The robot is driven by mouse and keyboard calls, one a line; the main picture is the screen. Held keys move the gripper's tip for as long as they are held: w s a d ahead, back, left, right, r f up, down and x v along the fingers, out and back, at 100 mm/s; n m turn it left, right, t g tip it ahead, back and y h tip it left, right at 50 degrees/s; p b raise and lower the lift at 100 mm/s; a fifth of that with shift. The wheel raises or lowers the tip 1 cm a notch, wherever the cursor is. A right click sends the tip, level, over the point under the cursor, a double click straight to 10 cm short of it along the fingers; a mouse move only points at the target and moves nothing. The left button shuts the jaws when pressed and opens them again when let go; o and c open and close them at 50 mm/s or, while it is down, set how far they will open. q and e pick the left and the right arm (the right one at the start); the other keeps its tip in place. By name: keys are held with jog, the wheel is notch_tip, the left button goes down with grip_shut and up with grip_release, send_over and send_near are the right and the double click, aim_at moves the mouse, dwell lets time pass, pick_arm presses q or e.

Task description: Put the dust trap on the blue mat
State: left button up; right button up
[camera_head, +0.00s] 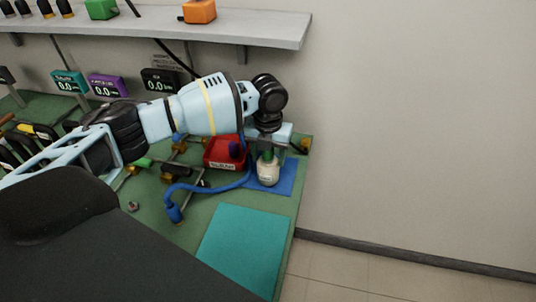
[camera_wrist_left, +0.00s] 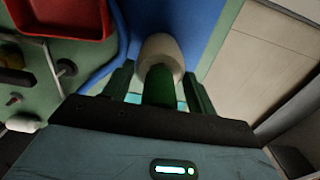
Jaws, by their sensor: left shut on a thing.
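The dust trap appears to be the cream jar (camera_head: 268,173) with a green cap. It looks upright in the head view, over the blue mat (camera_head: 286,184); I cannot tell whether its base touches the mat. My left gripper (camera_head: 268,148) reaches down from above and is shut on the jar's green cap. In the left wrist view the green cap (camera_wrist_left: 159,86) sits between the fingers of my left gripper (camera_wrist_left: 160,82), with the cream body (camera_wrist_left: 160,52) beyond. The blue mat (camera_wrist_left: 200,22) shows beside the jar there. My right gripper is not in view.
A red bin (camera_head: 224,156) stands left of the jar, and a blue hose (camera_head: 205,187) curves around its front. A teal mat (camera_head: 245,245) lies bare nearer the front. Valves and fittings crowd the left bench. A shelf (camera_head: 270,30) overhangs the back wall.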

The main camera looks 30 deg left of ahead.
pick_arm(q)
jog(key=shift+f, duration=0.1)
jog(key=o, duration=1.5)
notch_tip(320, 180, up, 12)
jog(key=shift+r, duration=0.15)
jog(key=shift+d, duration=0.15)
